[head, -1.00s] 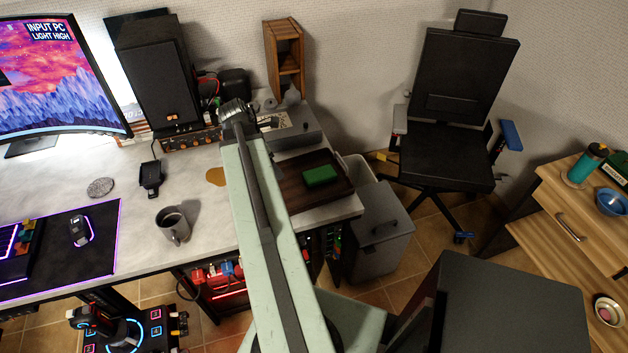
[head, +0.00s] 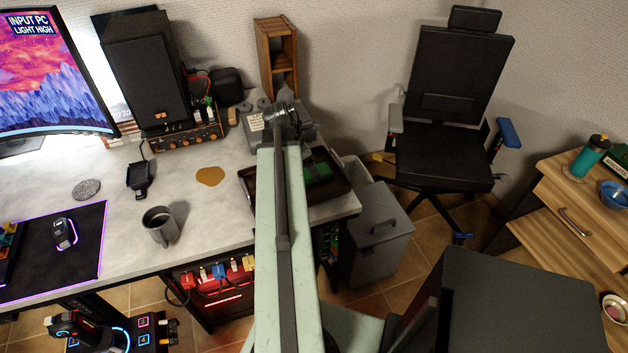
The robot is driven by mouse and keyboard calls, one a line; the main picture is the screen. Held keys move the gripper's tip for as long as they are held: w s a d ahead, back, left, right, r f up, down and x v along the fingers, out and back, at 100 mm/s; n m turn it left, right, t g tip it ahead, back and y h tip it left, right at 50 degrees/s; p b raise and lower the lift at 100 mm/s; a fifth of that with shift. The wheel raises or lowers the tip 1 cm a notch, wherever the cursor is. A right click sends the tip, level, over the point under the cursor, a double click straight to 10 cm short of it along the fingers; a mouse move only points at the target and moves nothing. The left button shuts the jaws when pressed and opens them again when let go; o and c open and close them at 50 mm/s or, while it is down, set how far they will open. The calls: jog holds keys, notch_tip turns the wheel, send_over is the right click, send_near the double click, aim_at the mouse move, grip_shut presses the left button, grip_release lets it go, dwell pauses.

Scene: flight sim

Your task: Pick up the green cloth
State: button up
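The green cloth (head: 318,170) lies folded in the dark brown tray (head: 340,187) at the right end of the desk. My arm covers part of the tray, and its edge comes close to the cloth's left side. My gripper (head: 283,105) is at the far end of the arm, in front of the grey device behind the tray. It appears beyond and to the left of the cloth. The fingers are too small and dark to tell whether they are open or shut.
A brown spill (head: 209,176) and a grey mug (head: 160,226) are on the desk (head: 120,240) left of my arm. A black speaker (head: 147,75) and a wooden rack (head: 277,55) stand behind. A grey bin (head: 380,235) and a black chair (head: 445,155) are to the right.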

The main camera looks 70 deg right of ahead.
jog(key=b+x, duration=0.1)
jog(key=x, duration=0.1)
jog(key=shift+f, duration=0.3)
jog(key=shift+r, duration=0.2)
jog(key=c, duration=1.4)
jog(key=shift+c, duration=0.2)
notch_tip(320, 180, up, 10)
jog(key=p, duration=1)
